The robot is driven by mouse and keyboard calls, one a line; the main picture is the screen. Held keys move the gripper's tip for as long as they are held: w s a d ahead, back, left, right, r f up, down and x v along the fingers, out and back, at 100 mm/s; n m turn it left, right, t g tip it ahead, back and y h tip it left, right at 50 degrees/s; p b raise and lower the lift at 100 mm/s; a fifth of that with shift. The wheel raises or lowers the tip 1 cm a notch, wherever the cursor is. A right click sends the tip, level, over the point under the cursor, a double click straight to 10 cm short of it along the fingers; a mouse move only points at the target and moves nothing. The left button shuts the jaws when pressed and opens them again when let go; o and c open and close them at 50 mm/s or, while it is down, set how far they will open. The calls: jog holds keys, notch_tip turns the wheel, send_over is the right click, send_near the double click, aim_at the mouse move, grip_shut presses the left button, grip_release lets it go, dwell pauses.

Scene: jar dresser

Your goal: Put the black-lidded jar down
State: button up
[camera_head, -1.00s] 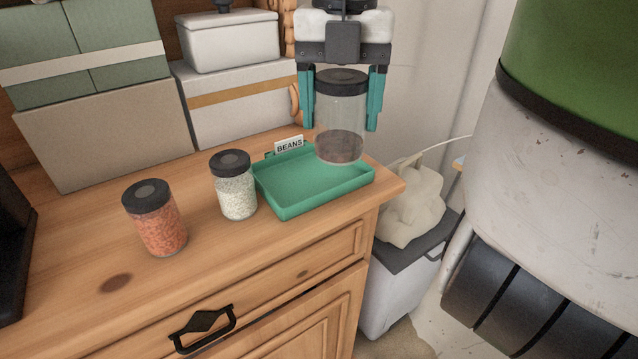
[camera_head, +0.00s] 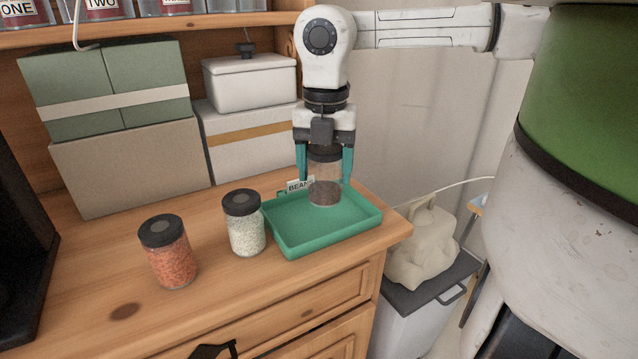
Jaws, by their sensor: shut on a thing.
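My gripper (camera_head: 325,172) is shut on a clear, black-lidded jar (camera_head: 325,191) with a shallow layer of dark brown contents. The teal fingers hold it upright from both sides. The jar is over the back part of a green tray (camera_head: 290,248); I cannot tell whether its base touches the tray floor. A small card reading "BEANS" (camera_head: 298,186) stands at the tray's back edge, partly hidden by the gripper and jar. Two other black-lidded jars stand left of the tray: one with white contents (camera_head: 246,236) and one with orange contents (camera_head: 171,265).
The tray sits near the right edge of the wooden dresser top (camera_head: 90,265). Stacked boxes (camera_head: 130,165) and a white lidded container (camera_head: 250,83) stand behind. A shelf with labelled jars is above. Bare wood lies at the front left. A grey bin (camera_head: 405,310) stands below, right.

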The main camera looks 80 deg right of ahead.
aim_at(319, 188)
jog(key=shift+w+d+f, duration=0.25)
jog(key=shift+w+f, duration=0.05)
jog(key=shift+f, duration=0.15)
jog(key=shift+w+d+f, duration=0.25)
jog(key=shift+f, duration=0.15)
jog(key=shift+w+d+f+p, duration=0.15)
jog(key=shift+f+p, duration=0.45)
jog(key=shift+f, duration=1.2)
jog(key=shift+f, duration=0.15)
jog(key=o, duration=1.3)
jog(key=shift+o, duration=0.2)
notch_tip(319, 188, up, 12)
jog(key=shift+r+b, duration=0.2)
jog(key=shift+b, duration=0.6)
